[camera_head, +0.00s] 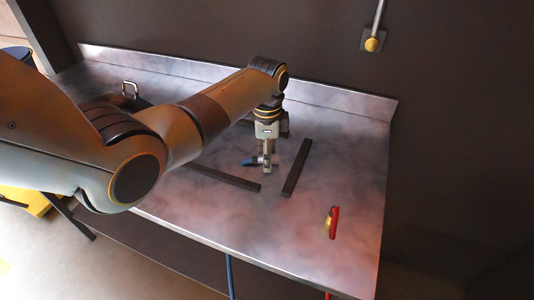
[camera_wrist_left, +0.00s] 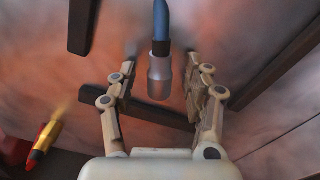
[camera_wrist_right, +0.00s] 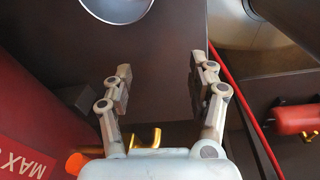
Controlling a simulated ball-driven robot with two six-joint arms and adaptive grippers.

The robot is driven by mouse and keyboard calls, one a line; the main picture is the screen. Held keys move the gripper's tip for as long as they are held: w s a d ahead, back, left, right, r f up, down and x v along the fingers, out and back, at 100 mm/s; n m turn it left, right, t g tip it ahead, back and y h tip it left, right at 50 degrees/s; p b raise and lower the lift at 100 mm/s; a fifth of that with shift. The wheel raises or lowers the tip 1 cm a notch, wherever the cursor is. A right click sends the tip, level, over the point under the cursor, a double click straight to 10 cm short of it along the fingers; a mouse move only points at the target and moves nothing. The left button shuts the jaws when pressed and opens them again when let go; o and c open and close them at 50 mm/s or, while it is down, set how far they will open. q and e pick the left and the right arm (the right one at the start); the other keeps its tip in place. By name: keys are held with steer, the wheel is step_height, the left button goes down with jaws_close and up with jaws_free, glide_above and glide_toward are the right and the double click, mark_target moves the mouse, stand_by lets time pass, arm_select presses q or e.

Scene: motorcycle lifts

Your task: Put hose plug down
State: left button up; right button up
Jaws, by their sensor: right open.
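A blue hose plug (camera_head: 251,161) with a dark collar and silver tip lies on the metal bench top. My left gripper (camera_head: 266,168) points down over it. In the left wrist view the plug's silver tip (camera_wrist_left: 160,82) sits between the spread fingers of my left gripper (camera_wrist_left: 162,75), with a gap on both sides. My right gripper (camera_wrist_right: 160,75) is open and empty, away from the bench, and is not in the head view.
Dark bars (camera_head: 297,167) lie on the bench (camera_head: 350,190) around the plug. A red and yellow plug (camera_head: 333,222) lies near the front right; the front right top is otherwise clear. A raised lip runs along the back. The right wrist view shows a red cylinder (camera_wrist_right: 298,119).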

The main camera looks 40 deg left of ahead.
arm_select(q)
step_height(320, 180, up, 13)
steer(key=shift+p, duration=0.3)
stand_by(0.7)
